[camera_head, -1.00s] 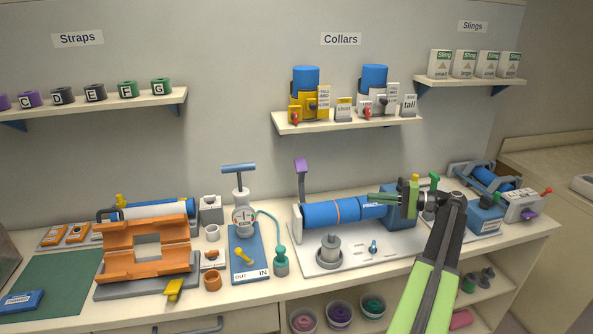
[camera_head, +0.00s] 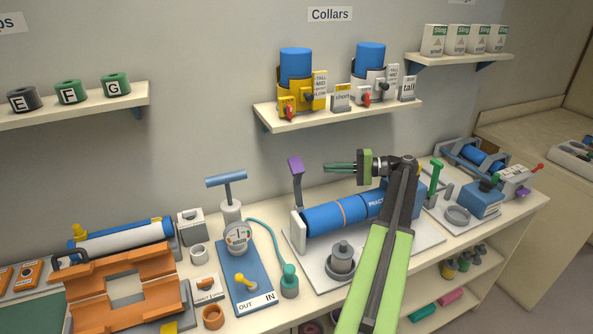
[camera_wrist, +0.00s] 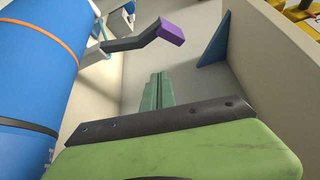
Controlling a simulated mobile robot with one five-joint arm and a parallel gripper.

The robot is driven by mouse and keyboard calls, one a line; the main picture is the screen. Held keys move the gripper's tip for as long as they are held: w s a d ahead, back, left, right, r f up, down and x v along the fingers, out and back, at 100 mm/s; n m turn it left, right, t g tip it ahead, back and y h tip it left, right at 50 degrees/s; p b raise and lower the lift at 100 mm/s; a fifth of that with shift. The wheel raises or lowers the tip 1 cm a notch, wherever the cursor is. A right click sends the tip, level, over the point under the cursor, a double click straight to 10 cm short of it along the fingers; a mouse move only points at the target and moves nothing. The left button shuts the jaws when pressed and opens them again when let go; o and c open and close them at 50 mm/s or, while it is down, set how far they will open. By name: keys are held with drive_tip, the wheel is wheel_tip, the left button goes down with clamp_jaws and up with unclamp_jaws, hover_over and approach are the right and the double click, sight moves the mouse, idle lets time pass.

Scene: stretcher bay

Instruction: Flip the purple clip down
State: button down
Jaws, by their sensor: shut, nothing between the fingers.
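The purple clip (camera_head: 295,168) tops a dark grey lever that stands raised at the left end of the blue cylinder (camera_head: 326,218). In the wrist view the purple clip (camera_wrist: 171,32) is at the upper middle, on its bent dark arm. My gripper (camera_head: 326,167) is shut and empty, with its green fingers pointing left. It is above the blue cylinder and to the right of the clip, apart from it. In the wrist view my gripper's fingertips (camera_wrist: 157,77) lie below the clip in the picture, with a gap between.
A wall shelf (camera_head: 335,116) with collar stands overhangs behind the cylinder. A blue pump board (camera_head: 247,279) with a T-handle stands left of the clip. A grey knob (camera_head: 342,258) stands in front of the cylinder. Air around the clip looks free.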

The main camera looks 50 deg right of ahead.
sight(302, 168)
drive_tip(key=w+a, duration=0.4)
drive_tip(key=a, duration=0.4)
drive_tip(key=shift+w+a, duration=0.2)
drive_tip(key=shift+w, duration=0.1)
